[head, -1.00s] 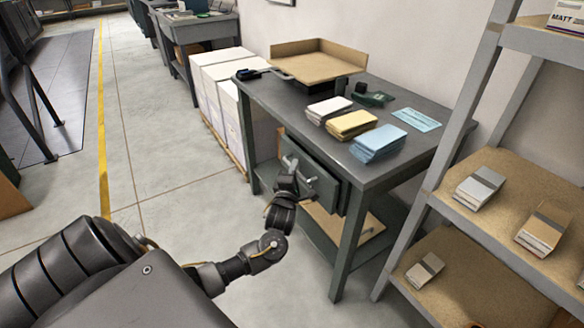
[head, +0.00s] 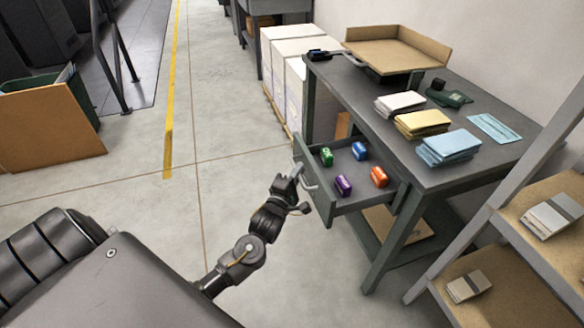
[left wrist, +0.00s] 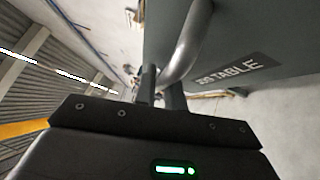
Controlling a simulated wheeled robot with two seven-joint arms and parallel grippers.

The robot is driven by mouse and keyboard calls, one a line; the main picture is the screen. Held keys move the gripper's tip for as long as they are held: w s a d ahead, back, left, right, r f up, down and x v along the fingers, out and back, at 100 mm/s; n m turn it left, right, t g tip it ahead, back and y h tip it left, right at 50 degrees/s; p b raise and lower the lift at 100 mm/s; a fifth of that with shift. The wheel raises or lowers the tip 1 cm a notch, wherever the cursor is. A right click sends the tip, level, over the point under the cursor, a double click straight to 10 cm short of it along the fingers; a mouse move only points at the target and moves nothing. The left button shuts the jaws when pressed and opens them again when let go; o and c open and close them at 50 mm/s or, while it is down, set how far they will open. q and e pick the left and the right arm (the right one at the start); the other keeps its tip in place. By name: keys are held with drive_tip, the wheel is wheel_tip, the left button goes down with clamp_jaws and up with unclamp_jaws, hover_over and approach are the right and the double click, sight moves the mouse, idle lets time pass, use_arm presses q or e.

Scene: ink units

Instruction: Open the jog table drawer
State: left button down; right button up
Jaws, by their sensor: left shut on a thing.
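The grey jog table (head: 388,147) stands right of centre in the head view, against the wall. Its drawer (head: 351,206) is pulled well out to the left. In it lie a green, a blue, a purple and an orange block. My left gripper (head: 295,177) is at the drawer front, shut on the bar handle (head: 308,181). In the left wrist view the curved metal handle (left wrist: 188,42) runs down to the fingers of my left gripper (left wrist: 160,92). The drawer front (left wrist: 255,30) with a partly readable label is beside it. My right gripper is not in view.
Yellow, white and blue paper stacks (head: 451,147) and a cardboard tray (head: 398,50) are on the table. A shelf unit (head: 530,185) stands close on the right. White boxes (head: 292,75) stand behind the table. The floor (head: 225,130) left of the drawer is clear.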

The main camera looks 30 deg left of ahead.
use_arm(q)
drive_tip(key=shift+s+f, duration=0.1)
drive_tip(key=shift+s, duration=0.1)
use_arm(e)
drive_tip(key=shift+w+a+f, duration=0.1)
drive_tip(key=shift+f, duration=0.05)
use_arm(q)
drive_tip(key=c, duration=1.5)
unclamp_jaws()
drive_tip(key=shift+a, duration=0.1)
drive_tip(key=s+d+f, duration=0.1)
drive_tip(key=s, duration=0.9)
drive_tip(key=shift+s+f, duration=0.15)
drive_tip(key=shift+s, duration=0.1)
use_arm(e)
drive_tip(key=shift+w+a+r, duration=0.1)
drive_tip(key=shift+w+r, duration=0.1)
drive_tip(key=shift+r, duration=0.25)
use_arm(q)
drive_tip(key=shift+d, duration=0.1)
